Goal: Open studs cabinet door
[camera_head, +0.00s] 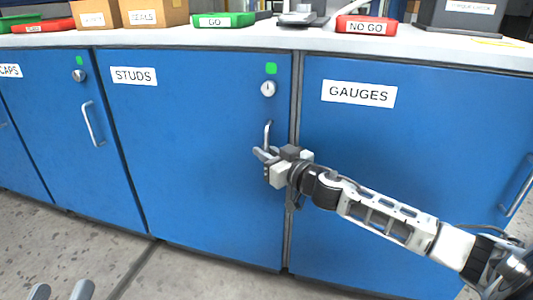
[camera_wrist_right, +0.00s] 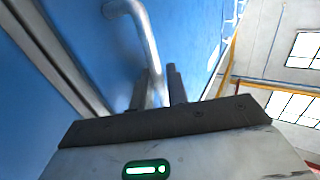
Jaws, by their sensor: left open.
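The blue studs cabinet door (camera_head: 200,165) carries a STUDS label, a round lock and a green marker near its top right. It looks closed and flush with its neighbours. Its metal bar handle (camera_head: 267,132) is upright near the right edge. My right gripper (camera_head: 261,153) is at the handle's lower part, which it hides in the head view. In the right wrist view the handle (camera_wrist_right: 143,35) runs down between the two close-set dark fingers (camera_wrist_right: 161,88), which look shut on it. My left gripper (camera_head: 62,292) is open and empty at the bottom left, away from the door.
The gauges door (camera_head: 390,170) is closed to the right, behind my right arm. The caps door (camera_head: 70,130) is closed to the left. Trays and boxes stand on the pale worktop (camera_head: 230,37) above. The grey floor (camera_head: 190,275) in front shows clear.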

